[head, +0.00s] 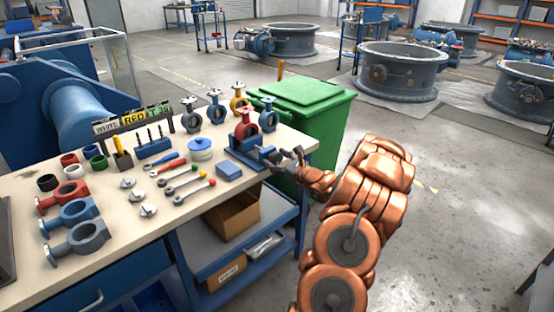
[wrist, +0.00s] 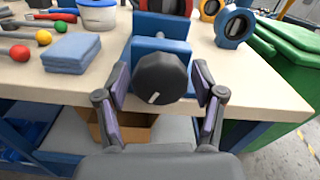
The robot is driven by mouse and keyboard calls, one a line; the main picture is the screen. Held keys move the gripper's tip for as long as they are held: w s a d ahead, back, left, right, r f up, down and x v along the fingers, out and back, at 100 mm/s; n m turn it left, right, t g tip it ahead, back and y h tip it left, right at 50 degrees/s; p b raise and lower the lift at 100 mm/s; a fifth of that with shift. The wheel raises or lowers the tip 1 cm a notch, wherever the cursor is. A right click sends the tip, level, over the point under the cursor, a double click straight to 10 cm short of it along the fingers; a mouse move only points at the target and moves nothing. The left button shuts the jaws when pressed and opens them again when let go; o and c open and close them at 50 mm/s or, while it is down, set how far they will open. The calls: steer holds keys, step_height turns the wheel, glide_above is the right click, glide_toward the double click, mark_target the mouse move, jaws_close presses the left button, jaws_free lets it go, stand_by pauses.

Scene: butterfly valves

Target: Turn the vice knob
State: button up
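The vice knob (wrist: 161,79) is a black, faceted round knob with a short white mark near its lower edge. It faces the camera in the middle of the wrist view, on the front of the blue vice (wrist: 150,24), which also shows at the bench's right end in the head view (head: 247,150). My gripper (wrist: 162,82) is open, one finger on each side of the knob. Small gaps seem to show between fingers and knob; I cannot tell whether either touches. In the head view my gripper (head: 284,157) reaches the vice from the right, and the knob is hard to make out there.
A blue folded cloth or block (wrist: 71,53) lies left of the vice. Wrenches with coloured ball ends (head: 185,183) and several valve bodies stand on the workbench (head: 110,194). A green bin (head: 300,100) stands close behind the bench's right end. Open floor lies right.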

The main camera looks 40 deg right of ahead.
steer(key=c, duration=0.9)
steer(key=shift+o, duration=0.2)
steer(key=shift+r, duration=0.1)
steer(key=shift+w+r, duration=0.1)
steer(key=shift+w+r, duration=0.1)
steer(key=shift+r, duration=0.3)
steer(key=shift+r+m+p, duration=0.1)
steer(key=shift+m+p, duration=0.2)
steer(key=shift+s+f, duration=0.2)
steer(key=shift+f, duration=0.45)
steer(key=shift+f+m, duration=0.15)
steer(key=shift+m, duration=0.15)
